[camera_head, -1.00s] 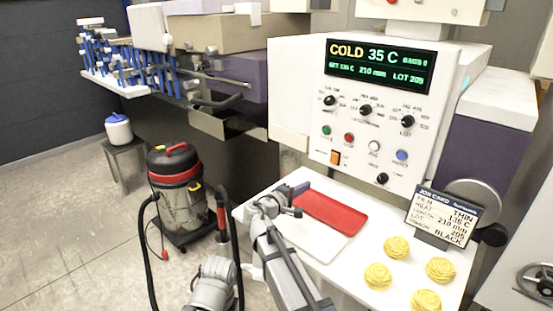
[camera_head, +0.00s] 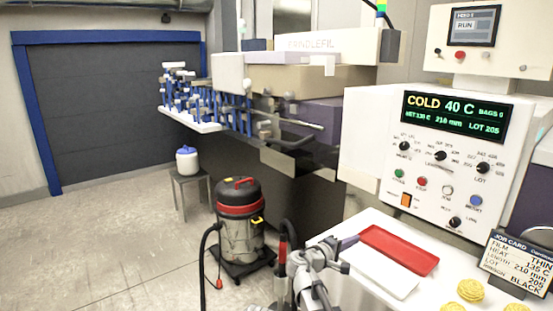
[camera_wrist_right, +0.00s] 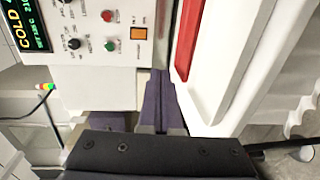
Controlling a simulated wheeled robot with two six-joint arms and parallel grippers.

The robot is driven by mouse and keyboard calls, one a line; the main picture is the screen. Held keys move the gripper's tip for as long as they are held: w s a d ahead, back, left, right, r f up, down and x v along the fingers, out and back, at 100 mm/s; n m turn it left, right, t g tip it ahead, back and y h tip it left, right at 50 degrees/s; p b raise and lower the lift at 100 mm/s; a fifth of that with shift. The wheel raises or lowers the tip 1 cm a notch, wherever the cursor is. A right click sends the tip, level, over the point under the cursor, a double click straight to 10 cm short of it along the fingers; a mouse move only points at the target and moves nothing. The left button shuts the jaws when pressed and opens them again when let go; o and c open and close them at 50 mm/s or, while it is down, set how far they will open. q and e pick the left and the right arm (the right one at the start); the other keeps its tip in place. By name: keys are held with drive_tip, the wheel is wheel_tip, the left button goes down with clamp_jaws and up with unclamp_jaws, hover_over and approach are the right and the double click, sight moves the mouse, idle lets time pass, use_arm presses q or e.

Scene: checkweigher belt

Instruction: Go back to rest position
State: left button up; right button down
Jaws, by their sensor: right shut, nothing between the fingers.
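My right gripper (camera_head: 350,241) is shut and empty, its purple fingers together. In the head view it is over the left part of the white worktop, beside the red tray (camera_head: 400,250). In the right wrist view the closed fingers (camera_wrist_right: 157,100) point toward the machine front, with the red tray's edge (camera_wrist_right: 187,40) to their right. My left gripper is not in view.
The control panel (camera_head: 445,165) reads COLD 40 C. A job card (camera_head: 520,262) and yellow coils (camera_head: 471,290) are at the right on the worktop (camera_head: 375,222). A vacuum cleaner (camera_head: 240,225) and a stool (camera_head: 190,182) stand on the floor at left.

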drive_tip(key=shift+s+a+f, duration=0.15)
drive_tip(key=shift+s+a, duration=0.35)
drive_tip(key=shift+s, duration=0.25)
drive_tip(key=shift+s+d+f+m+g+y, duration=0.15)
drive_tip(key=shift+s+f+m+g+y, duration=0.3)
drive_tip(key=shift+f, duration=0.4)
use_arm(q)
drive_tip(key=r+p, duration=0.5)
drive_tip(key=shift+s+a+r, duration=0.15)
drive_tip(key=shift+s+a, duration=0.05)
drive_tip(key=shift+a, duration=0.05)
use_arm(e)
drive_tip(key=s+a+f+m+g+y, duration=0.1)
drive_tip(key=s+a+f+g+y, duration=0.2)
drive_tip(key=s, duration=0.6)
drive_tip(key=s+a+f+g+y, duration=0.3)
drive_tip(key=s+a+f+y, duration=0.1)
drive_tip(key=s+a, duration=0.4)
drive_tip(key=s+a+f+m+g+y, duration=0.1)
drive_tip(key=s+a+f+g+y, duration=0.2)
drive_tip(key=s, duration=0.8)
drive_tip(key=a+f+y, duration=0.1)
drive_tip(key=a+f, duration=0.1)
drive_tip(key=a, duration=0.1)
drive_tip(key=shift+s+m, duration=0.25)
drive_tip(key=shift+m, duration=0.1)
